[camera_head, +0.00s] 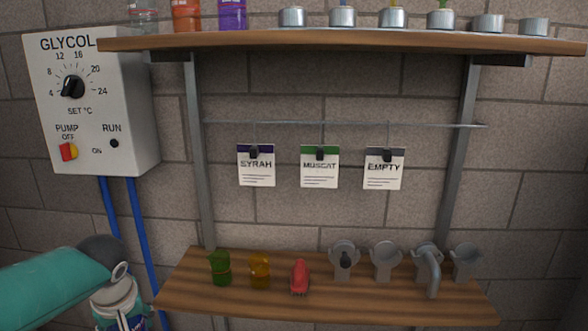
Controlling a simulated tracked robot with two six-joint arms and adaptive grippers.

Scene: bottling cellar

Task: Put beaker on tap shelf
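Three glass vessels that look like beakers or jars stand at the left end of the upper shelf (330,40): a clear one (143,15), an orange one (187,15) and a purple one (232,14). Their tops are cut off by the frame, and I cannot tell which is the task's beaker. The lower wooden shelf (330,304) carries grey tap-like fittings (386,262) on its right half, one with a curved spout (431,268); it looks like the tap shelf. My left arm enters at the lower left, but its fingers do not show. My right arm is not visible.
Small green (220,268), amber (260,272) and red (299,278) objects stand on the lower shelf's left half. Metal tins (342,17) line the upper shelf. Cards (319,167) hang from a rail between shelves. A glycol control box (95,100) with blue hoses (140,240) is left.

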